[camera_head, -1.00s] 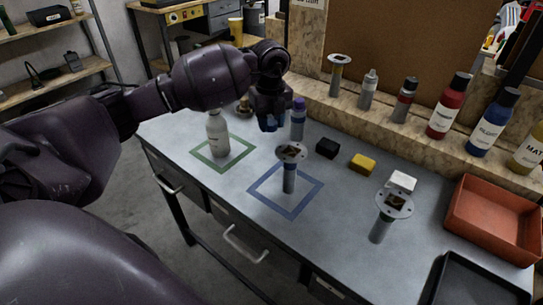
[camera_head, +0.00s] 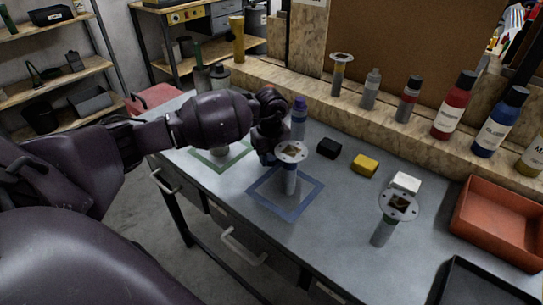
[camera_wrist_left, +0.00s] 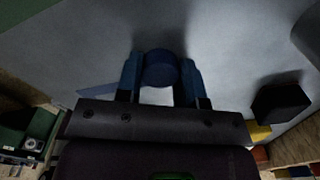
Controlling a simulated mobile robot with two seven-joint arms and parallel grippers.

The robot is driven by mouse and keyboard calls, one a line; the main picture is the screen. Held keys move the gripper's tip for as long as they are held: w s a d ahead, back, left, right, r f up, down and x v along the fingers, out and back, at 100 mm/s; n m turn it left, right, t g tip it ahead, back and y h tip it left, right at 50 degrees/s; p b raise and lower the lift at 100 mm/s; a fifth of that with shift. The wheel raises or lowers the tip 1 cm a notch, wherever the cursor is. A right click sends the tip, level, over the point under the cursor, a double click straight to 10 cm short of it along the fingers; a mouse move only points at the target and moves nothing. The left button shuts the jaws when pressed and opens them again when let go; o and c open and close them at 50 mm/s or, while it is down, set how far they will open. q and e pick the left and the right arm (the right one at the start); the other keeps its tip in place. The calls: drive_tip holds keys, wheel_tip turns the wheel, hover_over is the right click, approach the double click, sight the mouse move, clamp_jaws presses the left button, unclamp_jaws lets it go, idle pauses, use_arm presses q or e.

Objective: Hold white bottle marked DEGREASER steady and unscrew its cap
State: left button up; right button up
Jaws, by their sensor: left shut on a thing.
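The white bottle on the green-outlined square (camera_head: 238,158) is largely hidden behind my left arm in the head view, and its cap and any lettering cannot be seen. My left gripper (camera_head: 272,158) is low over the bench, at the left of the flange-topped cylinder (camera_head: 291,180) on the blue-outlined square (camera_head: 309,197). In the left wrist view my left gripper (camera_wrist_left: 160,82) is shut on a dark blue round thing (camera_wrist_left: 160,66), seen between its fingers. I cannot tell which object this belongs to. My right gripper is not in view.
A purple-capped bottle (camera_head: 299,121) stands just behind the left gripper. A red tray (camera_head: 470,238) is at far right. Bottles line the rear ledge.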

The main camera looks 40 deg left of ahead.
sight(271, 157)
use_arm(q)
drive_tip(key=shift+r, duration=0.1)
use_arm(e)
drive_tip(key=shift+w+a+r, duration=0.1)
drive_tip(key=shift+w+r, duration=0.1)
use_arm(q)
drive_tip(key=shift+f, duration=0.2)
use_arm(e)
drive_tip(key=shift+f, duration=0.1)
use_arm(q)
drive_tip(key=o, duration=0.7)
drive_tip(key=shift+o, duration=1.4)
drive_tip(key=shift+r+p, duration=0.8)
drive_tip(key=shift+r, duration=5.4)
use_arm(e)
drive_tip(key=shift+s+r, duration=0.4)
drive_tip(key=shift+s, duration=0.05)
